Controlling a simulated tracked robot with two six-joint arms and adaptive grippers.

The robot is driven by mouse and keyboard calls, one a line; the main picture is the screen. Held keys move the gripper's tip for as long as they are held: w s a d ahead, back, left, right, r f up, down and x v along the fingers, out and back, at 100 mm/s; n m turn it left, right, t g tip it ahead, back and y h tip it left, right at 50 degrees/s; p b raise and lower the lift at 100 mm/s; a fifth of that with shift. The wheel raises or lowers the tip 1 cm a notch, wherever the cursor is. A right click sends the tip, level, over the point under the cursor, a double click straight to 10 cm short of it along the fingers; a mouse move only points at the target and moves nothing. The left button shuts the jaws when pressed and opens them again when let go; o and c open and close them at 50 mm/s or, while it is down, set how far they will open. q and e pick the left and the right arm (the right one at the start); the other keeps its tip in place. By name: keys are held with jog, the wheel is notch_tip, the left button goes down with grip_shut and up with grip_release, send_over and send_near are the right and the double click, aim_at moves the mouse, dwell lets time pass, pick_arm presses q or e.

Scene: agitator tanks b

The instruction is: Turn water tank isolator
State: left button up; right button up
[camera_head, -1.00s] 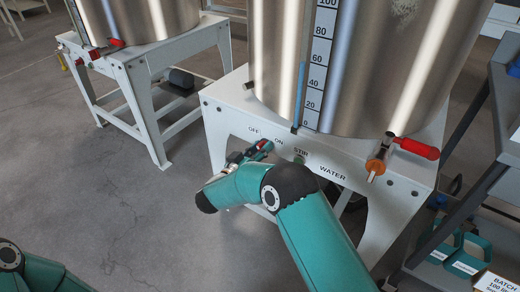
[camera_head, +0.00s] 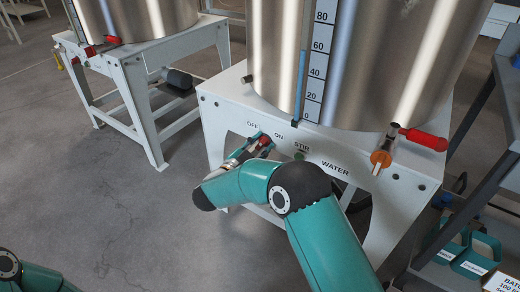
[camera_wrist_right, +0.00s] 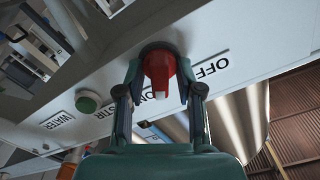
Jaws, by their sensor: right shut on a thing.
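The water tank isolator is a red rotary knob (camera_wrist_right: 158,66) on a dark round base, set in the white front panel (camera_head: 222,115) of the tank stand. In the wrist view the OFF label is right of the knob, and the ON label is partly hidden behind my fingers. My right gripper (camera_wrist_right: 160,80) has one finger on each side of the knob and is shut on it. In the head view my right gripper (camera_head: 261,143) is at the panel below the OFF and ON labels, with a little red showing between its fingers. My left gripper is out of view.
A green STIR button (camera_wrist_right: 88,102) is along the panel beside the knob. An orange valve (camera_head: 381,158) with a red handle (camera_head: 424,139) is on the panel's right. The steel tank (camera_head: 370,60) stands above. A grey shelf rack (camera_head: 478,150) is close on the right.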

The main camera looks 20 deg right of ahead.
jog(key=shift+s+f+m+b, duration=0.15)
jog(key=shift+m+b, duration=0.35)
jog(key=shift+m, duration=0.25)
jog(key=shift+w+f+m+b, duration=0.15)
jog(key=shift+m+b, duration=0.35)
jog(key=shift+m, duration=0.25)
jog(key=shift+s, duration=0.15)
jog(key=o, duration=0.8)
jog(key=shift+r, duration=0.1)
jog(key=shift+a, duration=0.1)
jog(key=v, duration=1.2)
